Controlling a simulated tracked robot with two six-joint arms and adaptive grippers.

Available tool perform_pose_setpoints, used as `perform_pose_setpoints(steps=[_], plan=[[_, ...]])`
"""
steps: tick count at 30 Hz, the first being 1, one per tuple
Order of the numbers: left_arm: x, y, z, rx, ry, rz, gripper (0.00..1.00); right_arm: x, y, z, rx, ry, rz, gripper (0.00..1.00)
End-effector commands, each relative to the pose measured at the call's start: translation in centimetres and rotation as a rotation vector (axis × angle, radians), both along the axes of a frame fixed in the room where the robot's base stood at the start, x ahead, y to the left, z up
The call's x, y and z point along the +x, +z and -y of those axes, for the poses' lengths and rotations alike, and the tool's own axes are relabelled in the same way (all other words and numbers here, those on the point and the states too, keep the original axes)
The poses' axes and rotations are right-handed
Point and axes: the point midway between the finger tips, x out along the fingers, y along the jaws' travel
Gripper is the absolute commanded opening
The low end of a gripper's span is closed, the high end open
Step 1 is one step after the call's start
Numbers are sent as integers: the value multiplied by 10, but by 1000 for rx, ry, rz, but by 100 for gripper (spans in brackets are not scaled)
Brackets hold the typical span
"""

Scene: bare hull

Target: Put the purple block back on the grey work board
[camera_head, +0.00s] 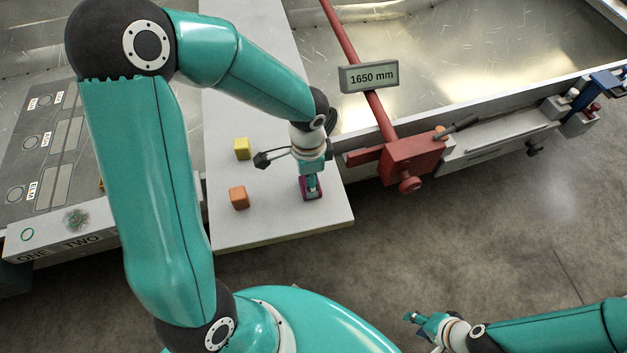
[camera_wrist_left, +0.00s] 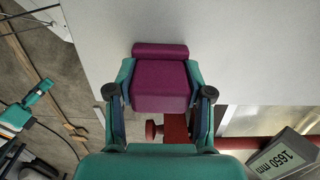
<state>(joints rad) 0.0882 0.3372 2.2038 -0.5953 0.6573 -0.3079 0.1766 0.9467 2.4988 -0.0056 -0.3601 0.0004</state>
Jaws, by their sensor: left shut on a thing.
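The purple block (camera_head: 305,196) is at the right part of the light grey work board (camera_head: 275,228), near its front edge. My left gripper (camera_head: 312,184) comes down over it and is shut on it. In the left wrist view the block (camera_wrist_left: 161,84) sits between the two teal fingers, with the board (camera_wrist_left: 240,45) behind it. I cannot tell whether the block touches the board. My right gripper (camera_head: 413,318) is low at the right, over the floor, apart from the board; its finger opening is unclear.
A yellow cube (camera_head: 242,149) and an orange cube (camera_head: 239,197) stand on the board left of the purple block. A red clamp-like fixture (camera_head: 412,157) with a "1650 mm" sign (camera_head: 369,77) stands right of the board. A grey panel (camera_head: 40,150) is at left.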

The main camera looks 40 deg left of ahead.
Motion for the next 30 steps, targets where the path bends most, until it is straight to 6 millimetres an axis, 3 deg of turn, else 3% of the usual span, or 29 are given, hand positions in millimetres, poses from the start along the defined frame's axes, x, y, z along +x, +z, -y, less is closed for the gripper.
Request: perform_pose_setpoints(steps=[8,9,13,24,30], plan=[[0,-2,0,0,0,0,13,0,-2,0,0,0,0,40],[0,-3,0,0,0,0,53,0,-3,0,0,0,0,40],[0,-1,0,0,-1,0,74,0,-2,0,0,0,0,40],[0,1,0,1,-1,-1,76,0,1,0,0,0,0,40],[1,21,0,2,0,3,76,0,6,0,0,0,0,40]])
